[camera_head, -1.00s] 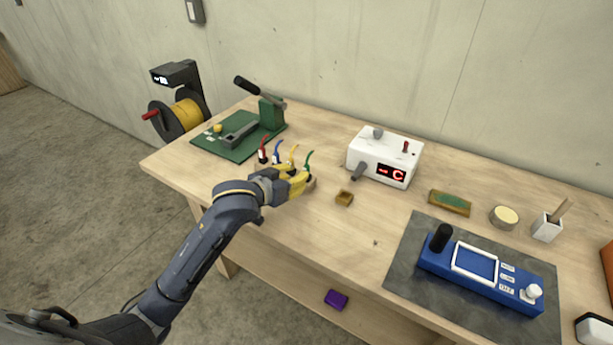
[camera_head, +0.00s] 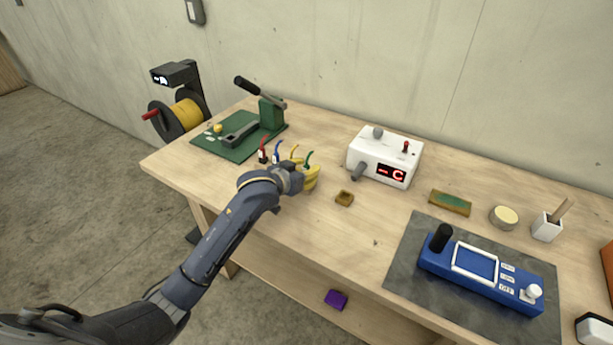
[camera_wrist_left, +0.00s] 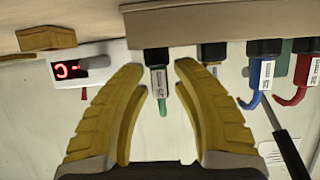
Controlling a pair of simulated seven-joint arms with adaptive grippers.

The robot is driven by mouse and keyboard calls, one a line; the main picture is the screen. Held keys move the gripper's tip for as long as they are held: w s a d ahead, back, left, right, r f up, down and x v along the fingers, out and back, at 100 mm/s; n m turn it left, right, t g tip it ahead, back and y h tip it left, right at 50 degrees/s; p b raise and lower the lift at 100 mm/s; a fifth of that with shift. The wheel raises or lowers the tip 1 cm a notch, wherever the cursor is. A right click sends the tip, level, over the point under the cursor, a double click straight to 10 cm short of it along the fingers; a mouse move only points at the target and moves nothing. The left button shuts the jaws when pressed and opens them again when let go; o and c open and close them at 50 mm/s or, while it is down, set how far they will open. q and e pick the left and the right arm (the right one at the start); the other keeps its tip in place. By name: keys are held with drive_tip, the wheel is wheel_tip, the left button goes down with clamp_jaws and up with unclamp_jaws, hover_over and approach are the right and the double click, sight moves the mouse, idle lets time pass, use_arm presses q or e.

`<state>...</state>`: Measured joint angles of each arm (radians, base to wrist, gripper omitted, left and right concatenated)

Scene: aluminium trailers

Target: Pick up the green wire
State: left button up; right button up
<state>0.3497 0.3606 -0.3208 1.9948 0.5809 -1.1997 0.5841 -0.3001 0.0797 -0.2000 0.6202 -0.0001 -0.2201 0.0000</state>
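The green wire (camera_head: 309,158) stands at the right end of a short row of wires on the workbench. My left gripper (camera_head: 311,176) is right at it, on its near side. In the left wrist view the green wire (camera_wrist_left: 162,103), with a white label, hangs between the two yellow fingers of my left gripper (camera_wrist_left: 158,75). The fingers are open, with a gap on both sides of it. Its upper end meets a dark socket in a wooden holder (camera_wrist_left: 220,27). My right gripper is not in view.
Yellow (camera_head: 294,152), blue (camera_head: 277,151) and red (camera_head: 263,150) wires stand close by on the left. A small wooden block (camera_head: 344,198) and a white box with a red display (camera_head: 372,165) are on the right. A green press (camera_head: 271,113) stands at the back left.

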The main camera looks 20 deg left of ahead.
use_arm(q)
clamp_jaws()
idle(0.4)
